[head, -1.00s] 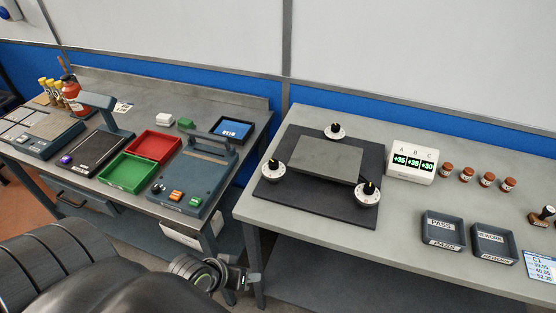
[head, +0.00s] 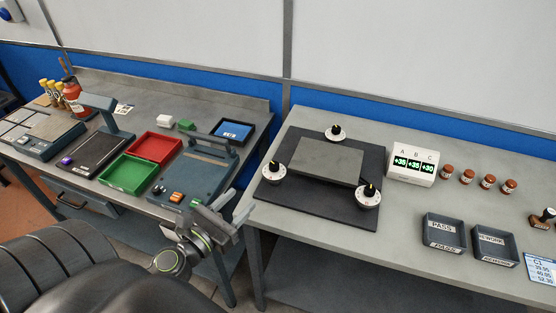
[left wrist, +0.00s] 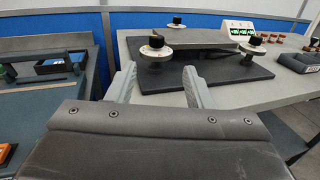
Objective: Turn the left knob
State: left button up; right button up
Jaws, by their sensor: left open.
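The left knob (head: 273,170), white with a black top, stands at the left corner of a grey plate (head: 328,162) on a dark mat (head: 322,205). A back knob (head: 336,132) and a right knob (head: 367,195) stand at its other sides. My left gripper (head: 230,212) is open and empty in front of the gap between the benches, apart from the left knob. In the left wrist view the left knob (left wrist: 155,47) shows beyond and between the open fingers (left wrist: 157,85). My right gripper is in neither view.
A white display (head: 413,163) reads +35, +35, +30. PASS (head: 443,246) and REWORK (head: 494,258) trays and several brown jars (head: 467,175) stand to the right. The left bench holds red (head: 155,146) and green (head: 127,187) trays. The bench's front edge lies near my gripper.

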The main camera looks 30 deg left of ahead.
pick_arm(q)
jog(key=p, duration=0.4)
send_near(271, 167)
jog(key=shift+w+d+r+n, duration=0.1)
jog(key=shift+w+r+n, duration=0.05)
jog(key=shift+w, duration=0.35)
jog(key=shift+w+r+n, duration=0.1)
jog(key=shift+w+n, duration=0.05)
jog(key=shift+w, duration=0.35)
jog(key=w+p, duration=0.1)
jog(key=w, duration=0.8)
jog(key=shift+w+d+f+p, duration=0.1)
jog(key=shift+w+f+p, duration=0.15)
jog(key=shift+w+p, duration=0.15)
jog(key=shift+w, duration=0.65)
jog(key=c, duration=1)
